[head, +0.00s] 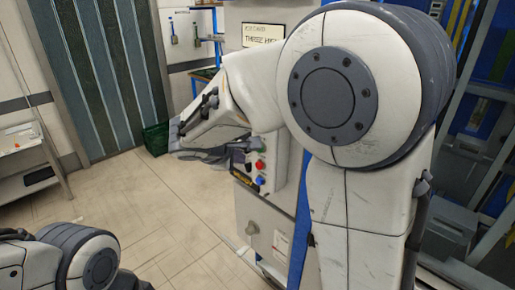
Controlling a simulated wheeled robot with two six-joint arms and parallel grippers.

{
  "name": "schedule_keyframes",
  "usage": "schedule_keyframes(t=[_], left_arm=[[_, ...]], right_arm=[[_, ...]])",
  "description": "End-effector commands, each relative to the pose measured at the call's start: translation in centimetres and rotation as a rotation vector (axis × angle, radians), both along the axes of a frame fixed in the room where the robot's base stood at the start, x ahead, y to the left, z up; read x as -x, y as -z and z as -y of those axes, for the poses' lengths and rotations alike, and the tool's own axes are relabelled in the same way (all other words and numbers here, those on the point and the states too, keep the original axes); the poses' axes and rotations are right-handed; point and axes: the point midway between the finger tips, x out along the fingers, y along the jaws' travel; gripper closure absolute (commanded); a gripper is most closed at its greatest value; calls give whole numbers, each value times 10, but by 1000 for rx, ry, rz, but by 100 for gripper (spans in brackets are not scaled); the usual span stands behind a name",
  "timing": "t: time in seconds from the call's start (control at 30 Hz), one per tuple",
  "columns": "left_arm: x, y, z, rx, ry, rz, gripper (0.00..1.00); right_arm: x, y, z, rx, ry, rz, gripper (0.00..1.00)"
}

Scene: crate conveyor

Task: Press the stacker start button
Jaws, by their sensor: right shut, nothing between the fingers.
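A pale control box (270,172) on the cabinet carries a red button (260,165) and a blue button (260,181). A small dark control sits left of the red one. I cannot read which is the stacker start button; part of the box is hidden by my right arm. My right gripper (238,148) is shut and empty, with its dark fingers beside the upper left of the box, above the red and blue buttons. I cannot tell whether it touches anything. Part of my left arm shows at the lower left; its gripper is out of view.
A pale cabinet (262,228) with a blue post stands under the controls. A green crate (156,139) sits on the floor by the strip curtain (100,70). A metal table (25,165) stands at the left. The tiled floor (150,205) between is clear.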

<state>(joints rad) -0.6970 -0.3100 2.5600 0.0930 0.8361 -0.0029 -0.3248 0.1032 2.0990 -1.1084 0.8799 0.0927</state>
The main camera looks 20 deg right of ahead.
Motion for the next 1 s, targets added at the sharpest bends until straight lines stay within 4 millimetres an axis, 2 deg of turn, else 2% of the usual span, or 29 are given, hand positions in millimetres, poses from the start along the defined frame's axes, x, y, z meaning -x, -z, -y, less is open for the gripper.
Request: schedule_keyframes(t=[0.1,0.3,1.0], left_arm=[[0,2,0,0,0,0,100],[0,3,0,0,0,0,100],[0,3,0,0,0,0,100]], right_arm=[[-5,1,14,-1,4,0,100],[-10,1,27,0,1,0,100],[-11,0,30,1,-1,-1,100]])
